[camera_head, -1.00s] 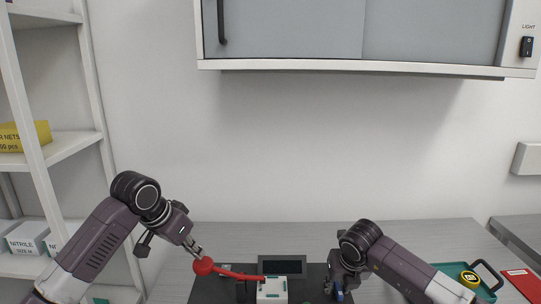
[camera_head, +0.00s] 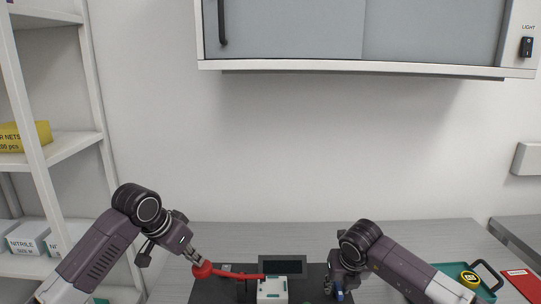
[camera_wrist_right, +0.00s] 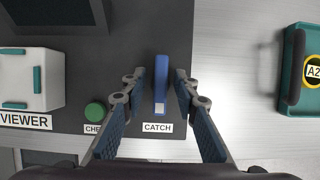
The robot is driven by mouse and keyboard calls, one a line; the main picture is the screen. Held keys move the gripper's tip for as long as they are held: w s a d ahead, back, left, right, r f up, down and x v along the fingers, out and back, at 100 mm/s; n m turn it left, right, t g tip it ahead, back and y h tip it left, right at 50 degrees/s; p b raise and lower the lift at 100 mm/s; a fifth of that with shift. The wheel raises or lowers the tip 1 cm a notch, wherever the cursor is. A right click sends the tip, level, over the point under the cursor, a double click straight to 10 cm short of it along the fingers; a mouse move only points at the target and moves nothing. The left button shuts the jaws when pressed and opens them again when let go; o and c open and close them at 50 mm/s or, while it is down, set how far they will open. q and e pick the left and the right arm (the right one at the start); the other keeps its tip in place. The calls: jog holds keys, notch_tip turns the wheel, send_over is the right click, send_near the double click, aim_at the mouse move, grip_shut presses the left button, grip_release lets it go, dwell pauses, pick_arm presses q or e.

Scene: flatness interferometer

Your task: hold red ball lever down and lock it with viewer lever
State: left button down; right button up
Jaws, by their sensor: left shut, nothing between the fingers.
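The red ball (camera_head: 202,270) sits on the left end of a red lever (camera_head: 237,275) that runs to the white viewer box (camera_head: 272,290). My left gripper (camera_head: 197,259) is shut and empty, its tips at the top of the ball, seemingly touching it. The blue lever (camera_wrist_right: 161,85) stands behind a CATCH label (camera_wrist_right: 157,128) in the right wrist view. My right gripper (camera_wrist_right: 160,92) is open, with one finger on each side of the blue lever and gaps visible. In the head view my right gripper (camera_head: 340,290) partly hides this lever.
A green button (camera_wrist_right: 95,112) is left of the right gripper, beside the white box labelled VIEWER (camera_wrist_right: 25,120). A dark screen (camera_head: 282,265) stands behind the box. A green tray (camera_head: 455,268) lies to the right. Shelves (camera_head: 65,150) stand at the left.

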aim_at(197, 275)
pick_arm(q)
jog(key=shift+a+f, duration=0.1)
jog(key=shift+f, duration=2.7)
pick_arm(e)
jog(key=shift+c, duration=0.3)
jog(key=c, duration=0.6)
jog(key=n+y, duration=0.1)
jog(key=n, duration=0.2)
jog(key=shift+n, duration=0.4)
jog(key=shift+n+y, duration=0.4)
jog(key=shift+n, duration=0.1)
jog(key=shift+n+g+y, duration=0.4)
jog(key=shift+n, duration=0.8)
jog(key=shift+n+g+y, duration=0.4)
jog(key=shift+n, duration=0.8)
